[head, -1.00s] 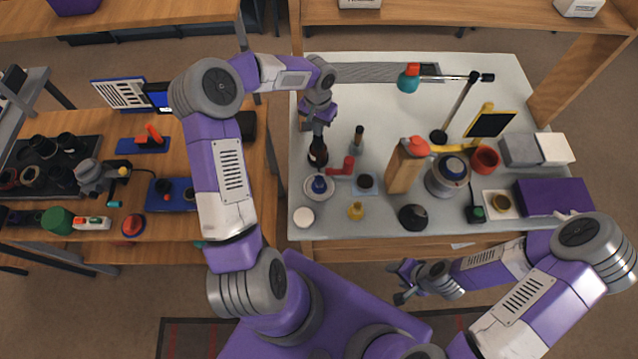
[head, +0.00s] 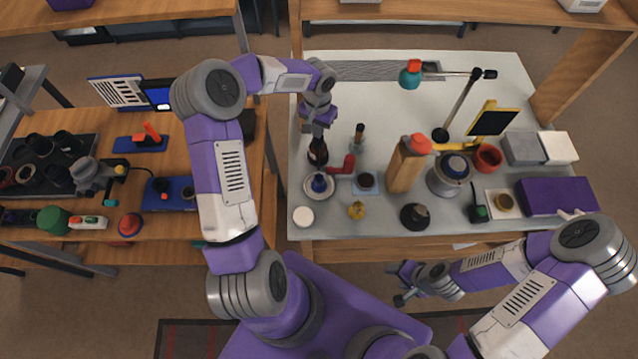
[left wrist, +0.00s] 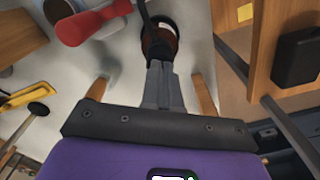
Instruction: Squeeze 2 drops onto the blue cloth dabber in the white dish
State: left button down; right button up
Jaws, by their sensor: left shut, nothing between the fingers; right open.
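A dark bottle (head: 317,156) stands just behind the dish. My left gripper (head: 318,129) is shut and empty, pointing down at the top of the bottle. In the left wrist view its closed fingers (left wrist: 163,72) end beside a dark, brownish round thing (left wrist: 160,42), likely the bottle; whether they touch it I cannot tell. My right gripper (head: 398,284) is open and empty, in front of the table.
A red-handled thing (head: 347,165) lies right of the bottle and dish.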

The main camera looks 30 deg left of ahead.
pick_arm(q)
jog(key=shift+f, duration=0.3)
jog(key=shift+r, duration=0.15)
jog(key=shift+r+p, duration=0.85)
jog(key=shift+r, duration=0.4)
jog(key=shift+f, duration=0.25)
